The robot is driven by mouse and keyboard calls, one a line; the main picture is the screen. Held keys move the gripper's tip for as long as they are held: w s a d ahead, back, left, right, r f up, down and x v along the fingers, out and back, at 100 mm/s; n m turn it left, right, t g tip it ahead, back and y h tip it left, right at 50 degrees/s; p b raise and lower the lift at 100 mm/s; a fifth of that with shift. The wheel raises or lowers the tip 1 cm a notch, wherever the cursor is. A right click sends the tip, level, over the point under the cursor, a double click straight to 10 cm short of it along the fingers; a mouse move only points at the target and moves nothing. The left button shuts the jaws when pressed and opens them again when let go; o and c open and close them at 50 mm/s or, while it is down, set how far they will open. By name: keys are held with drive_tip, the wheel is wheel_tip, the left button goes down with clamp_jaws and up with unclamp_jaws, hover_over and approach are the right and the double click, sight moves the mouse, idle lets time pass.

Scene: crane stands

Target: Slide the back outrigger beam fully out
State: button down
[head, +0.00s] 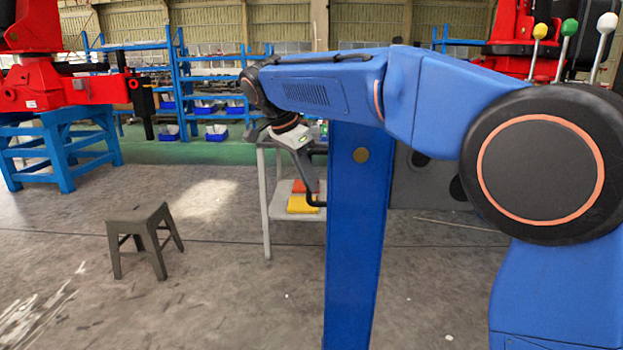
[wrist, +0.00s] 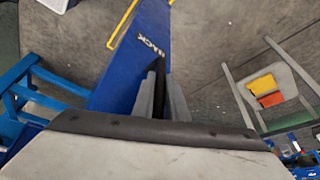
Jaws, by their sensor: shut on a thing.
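In the head view a blue upright-looking face (head: 355,240), probably the same part, stands beside my gripper (head: 303,150). My gripper (wrist: 163,98) has its two grey fingers shut on a narrow black handle (wrist: 158,75) at the beam's side. In the head view a dark curved bar (head: 317,203) reaches the blue face below my gripper. The fingertips' contact is partly hidden. How far the beam is out cannot be told.
A yellow bar (wrist: 122,24) lies along the beam's side. A grey table (head: 265,205) with red and yellow blocks (head: 303,203) stands behind. A small grey stool (head: 140,235) is at left, a blue stand with red machinery (head: 65,145) beyond. Floor between is open.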

drive_tip(key=shift+w, duration=0.2)
drive_tip(key=c, duration=1.8)
unclamp_jaws()
drive_tip(key=shift+w, duration=0.1)
drive_tip(key=shift+o, duration=0.2)
drive_tip(key=shift+a, duration=0.1)
drive_tip(key=shift+s+a+r, duration=0.15)
drive_tip(key=shift+s+r, duration=0.05)
drive_tip(key=shift+r, duration=0.2)
drive_tip(key=v, duration=1.6)
drive_tip(key=shift+r, duration=0.2)
